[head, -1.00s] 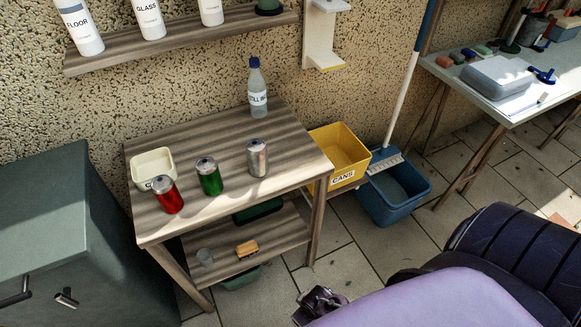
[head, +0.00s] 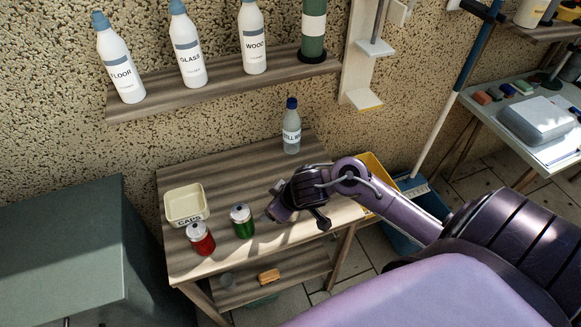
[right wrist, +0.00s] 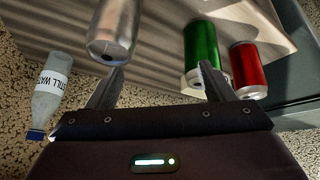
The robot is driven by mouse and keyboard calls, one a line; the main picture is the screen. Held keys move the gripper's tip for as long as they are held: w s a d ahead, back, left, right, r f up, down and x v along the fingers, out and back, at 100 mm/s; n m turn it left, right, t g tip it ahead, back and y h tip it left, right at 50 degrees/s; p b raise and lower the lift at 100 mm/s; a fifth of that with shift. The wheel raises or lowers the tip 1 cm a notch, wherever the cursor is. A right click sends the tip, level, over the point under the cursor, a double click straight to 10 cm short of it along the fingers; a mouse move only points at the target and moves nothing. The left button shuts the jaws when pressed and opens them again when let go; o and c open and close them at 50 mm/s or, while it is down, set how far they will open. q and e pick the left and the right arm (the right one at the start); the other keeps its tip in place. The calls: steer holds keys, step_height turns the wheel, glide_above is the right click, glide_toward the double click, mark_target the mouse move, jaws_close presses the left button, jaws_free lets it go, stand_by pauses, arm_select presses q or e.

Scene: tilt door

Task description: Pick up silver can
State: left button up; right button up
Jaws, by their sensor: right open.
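The silver can (right wrist: 116,28) shows in the right wrist view at the top left, beyond the left finger's tip. In the head view my right arm and gripper hide it. My right gripper (right wrist: 160,74) is open and empty, its fingers spread toward the wooden table top. In the head view the gripper (head: 281,207) is over the table, right of the green can. It cannot be told whether a finger touches the silver can. My left gripper is not in view.
The green can (head: 242,222) and red can (head: 201,240) stand left of the gripper, near the caps box (head: 186,204). A water bottle (head: 291,128) stands at the table's back. A shelf (head: 225,88) with bottles hangs above. A yellow bin (head: 373,165) is right of the table.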

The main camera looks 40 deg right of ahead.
steer(key=shift+g, duration=0.7)
steer(key=d, duration=0.5)
steer(key=shift+w+d+r, duration=0.1)
steer(key=shift+d+r, duration=0.2)
steer(key=shift+r, duration=0.05)
steer(key=shift+d+m, duration=0.3)
steer(key=shift+d+f, duration=0.1)
steer(key=shift+f, duration=0.1)
steer(key=x, duration=0.7)
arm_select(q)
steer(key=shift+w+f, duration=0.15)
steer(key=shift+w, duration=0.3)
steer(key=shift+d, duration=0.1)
arm_select(e)
steer(key=c, duration=1.3)
steer(key=shift+r, duration=0.1)
